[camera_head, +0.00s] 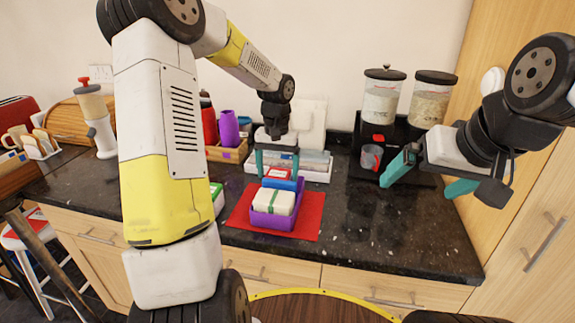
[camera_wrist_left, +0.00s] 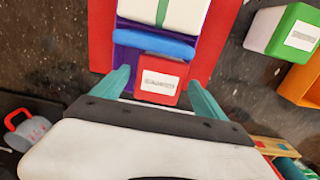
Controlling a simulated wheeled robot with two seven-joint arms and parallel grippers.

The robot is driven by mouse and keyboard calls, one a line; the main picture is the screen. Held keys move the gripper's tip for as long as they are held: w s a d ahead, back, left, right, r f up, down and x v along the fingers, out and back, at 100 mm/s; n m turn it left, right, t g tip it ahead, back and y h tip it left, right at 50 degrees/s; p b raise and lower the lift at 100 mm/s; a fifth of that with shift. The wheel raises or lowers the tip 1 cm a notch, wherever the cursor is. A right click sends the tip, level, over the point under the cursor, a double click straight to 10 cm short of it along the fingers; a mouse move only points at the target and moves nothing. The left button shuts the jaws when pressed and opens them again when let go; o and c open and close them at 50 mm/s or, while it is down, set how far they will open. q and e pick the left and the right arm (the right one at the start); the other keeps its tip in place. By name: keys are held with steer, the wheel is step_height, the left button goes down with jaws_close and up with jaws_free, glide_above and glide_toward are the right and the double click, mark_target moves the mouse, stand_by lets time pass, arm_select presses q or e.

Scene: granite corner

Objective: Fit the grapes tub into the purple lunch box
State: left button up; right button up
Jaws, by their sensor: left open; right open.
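The purple lunch box (camera_head: 268,220) stands on a red mat (camera_head: 312,226). A cream box with a green band (camera_head: 272,201) fills its near part, with a blue item (camera_head: 283,184) behind it. A red-topped tub with a white label (camera_head: 277,173), apparently the grapes tub, is at the far end; its label is unreadable. In the left wrist view the tub (camera_wrist_left: 157,78) sits beside the blue item (camera_wrist_left: 156,42), within or just above the box. My left gripper (camera_head: 277,163) is open, its teal fingers either side of the tub. My right gripper (camera_head: 420,188) is open and empty above the counter's right side.
A green-and-white tub (camera_head: 217,198) stands left of the mat. Behind are a white tray (camera_head: 317,175), a wooden crate with a purple bottle (camera_head: 229,128), and a dispenser stand with two canisters (camera_head: 382,97). The dark counter right of the mat is clear.

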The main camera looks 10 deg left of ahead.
mark_target(278, 174)
arm_select(q)
step_height(278, 174, up, 11)
steer(key=s+d+r+t, duration=0.1)
steer(key=s+r+t, duration=0.1)
steer(key=s+r, duration=0.45)
steer(key=s+d+t+h, duration=0.1)
steer(key=s+t, duration=0.3)
steer(key=s, duration=1.3)
steer(key=shift+s+f+h, duration=0.2)
steer(key=shift+s+h, duration=0.2)
steer(key=shift+h, duration=0.2)
steer(key=shift+d, duration=0.1)
